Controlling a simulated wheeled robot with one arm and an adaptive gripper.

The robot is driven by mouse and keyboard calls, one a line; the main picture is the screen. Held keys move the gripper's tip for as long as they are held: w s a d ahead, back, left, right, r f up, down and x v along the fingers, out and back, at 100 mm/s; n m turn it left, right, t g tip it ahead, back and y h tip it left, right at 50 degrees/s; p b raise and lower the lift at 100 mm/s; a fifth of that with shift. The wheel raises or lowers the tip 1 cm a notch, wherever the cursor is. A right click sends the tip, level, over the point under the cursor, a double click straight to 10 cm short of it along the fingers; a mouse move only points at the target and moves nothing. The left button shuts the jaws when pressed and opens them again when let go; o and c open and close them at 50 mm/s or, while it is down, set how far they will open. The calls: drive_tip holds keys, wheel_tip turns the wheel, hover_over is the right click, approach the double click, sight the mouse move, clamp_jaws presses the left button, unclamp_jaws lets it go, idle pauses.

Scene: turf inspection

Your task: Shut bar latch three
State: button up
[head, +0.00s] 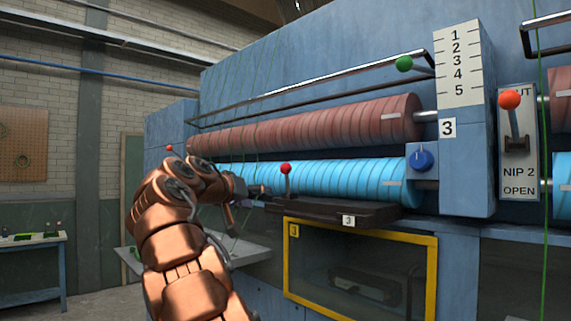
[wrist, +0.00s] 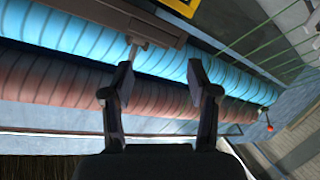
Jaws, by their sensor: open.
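A dark bar (head: 335,213) tagged 3 sits below the blue roller, above a yellow-framed window. A short lever with a red knob (head: 285,169) stands upright at its left end; I take this for bar latch three. My gripper (head: 262,189) is just left of the lever, pointing right. In the wrist view my gripper (wrist: 160,88) is open, with nothing between its fingers and the rollers behind. A grey-brown bar end (wrist: 122,18) shows at the top of that view, beyond the left finger. I cannot make out the lever's red knob there.
The blue roller (head: 320,178) and the red-brown roller (head: 310,124) run just behind the lever. The yellow-framed window (head: 437,270) is below. A blue dial (head: 421,160) and a NIP 2 lever (head: 510,100) are to the right. Another red knob (wrist: 270,128) shows in the wrist view.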

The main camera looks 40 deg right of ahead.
sight(282, 167)
drive_tip(key=s+d+r+m+h+p, duration=0.1)
drive_tip(key=d+r+m+h, duration=0.25)
drive_tip(key=r, duration=0.45)
drive_tip(key=shift+m+g+y, duration=0.3)
drive_tip(key=shift+m+y, duration=0.05)
drive_tip(key=d+p, duration=0.1)
drive_tip(key=d, duration=0.1)
drive_tip(key=d+p, duration=0.1)
drive_tip(key=d, duration=0.1)
drive_tip(key=d+p, duration=0.1)
drive_tip(key=d, duration=0.1)
drive_tip(key=shift+w+d, duration=0.1)
drive_tip(key=shift+w, duration=0.25)
drive_tip(key=shift+w+d+f+p, duration=0.1)
drive_tip(key=shift+d+p, duration=0.2)
drive_tip(key=shift+d, duration=0.15)
drive_tip(key=shift+c, duration=0.3)
clamp_jaws()
